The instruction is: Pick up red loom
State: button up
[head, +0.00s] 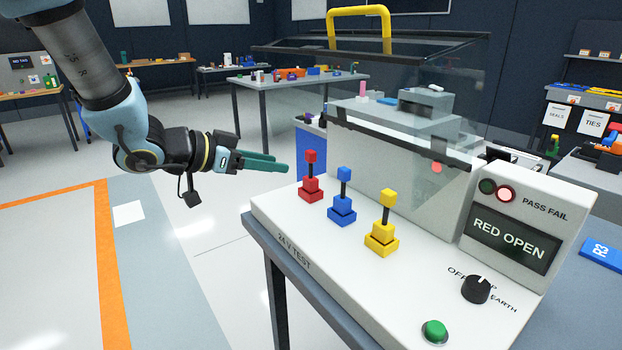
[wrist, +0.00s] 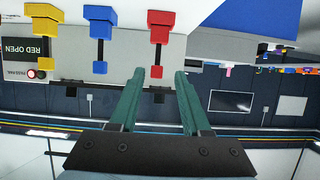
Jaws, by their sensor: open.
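No thing is labelled as a loom; the red item nearest my gripper is a stepped red block with a dark stem and red top (head: 311,180), standing upright on the white test bench. In the wrist view, which looks upside down, the red block (wrist: 160,24) hangs from the top edge, beyond the fingertips and roughly in line with the gap. My gripper (head: 286,165) has green fingers and is just left of the red block, apart from it. In the wrist view the fingers (wrist: 160,80) are apart with nothing between them.
Similar blue (head: 342,209) and yellow (head: 381,238) blocks stand in a row to the right. A clear cover with a yellow handle (head: 360,12) rises behind them. The display (head: 512,240) reads "RED OPEN". Open floor lies left of the bench (head: 330,262).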

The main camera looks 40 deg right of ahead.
aim_at(309, 169)
jog(key=x, duration=0.6)
jog(key=shift+s+r+p, duration=0.1)
jog(key=shift+s+p, duration=0.05)
jog(key=shift+p, duration=0.15)
jog(key=p+x, duration=0.1)
jog(key=x, duration=0.3)
jog(key=shift+d+f, duration=0.25)
jog(key=shift+d, duration=0.1)
grip_shut()
